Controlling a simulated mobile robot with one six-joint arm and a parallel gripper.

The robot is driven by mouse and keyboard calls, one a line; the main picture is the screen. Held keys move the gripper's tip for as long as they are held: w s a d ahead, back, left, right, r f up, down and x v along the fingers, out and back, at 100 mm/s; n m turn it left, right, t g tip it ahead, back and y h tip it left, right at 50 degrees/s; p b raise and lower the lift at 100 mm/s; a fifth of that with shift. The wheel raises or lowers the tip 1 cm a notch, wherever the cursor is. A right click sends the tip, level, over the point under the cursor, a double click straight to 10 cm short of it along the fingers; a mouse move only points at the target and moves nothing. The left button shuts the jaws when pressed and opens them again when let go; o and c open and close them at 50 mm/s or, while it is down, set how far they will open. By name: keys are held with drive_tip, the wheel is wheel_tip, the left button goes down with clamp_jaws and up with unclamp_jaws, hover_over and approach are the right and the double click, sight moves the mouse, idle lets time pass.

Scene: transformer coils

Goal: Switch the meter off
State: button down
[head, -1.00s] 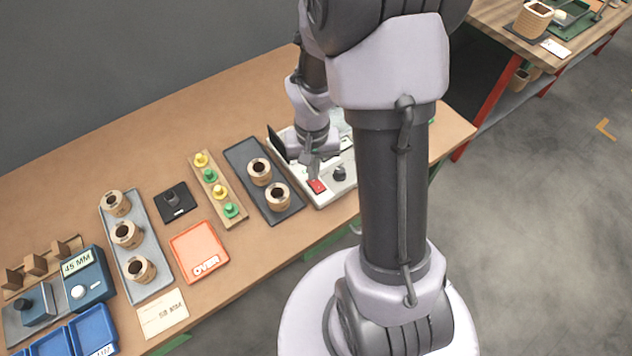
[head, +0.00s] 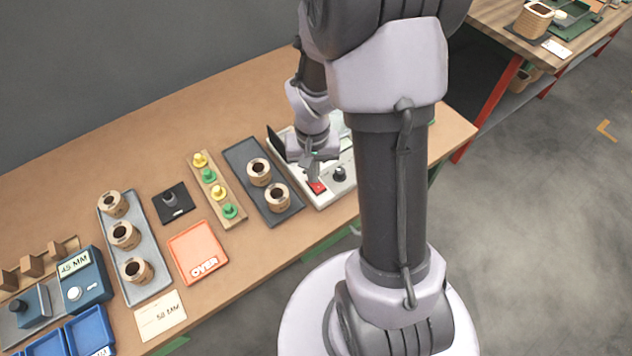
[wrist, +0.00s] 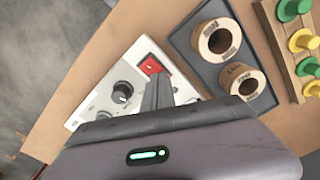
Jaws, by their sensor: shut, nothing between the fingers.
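The meter (head: 325,201) is a pale box at the right end of the bench, partly hidden behind my arm. Its panel carries a red rocker switch (head: 317,187) and a black knob (head: 339,174). In the wrist view the red switch (wrist: 151,65) sits near the panel's edge, with the knob (wrist: 122,92) beside it. My gripper (head: 312,176) is shut and empty, pointing down just by the red switch. In the wrist view its fingertips (wrist: 155,82) are right beside the switch; I cannot tell whether they touch it.
A dark tray (head: 246,170) with two coils stands just left of the meter. Beyond it are a wooden strip (head: 226,196) of yellow and green pegs, a black device (head: 175,210) and an orange OVER tray (head: 198,240). Bare bench lies behind these.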

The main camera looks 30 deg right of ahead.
wheel_tip(320, 180, up, 7)
drive_tip(key=p, duration=0.5)
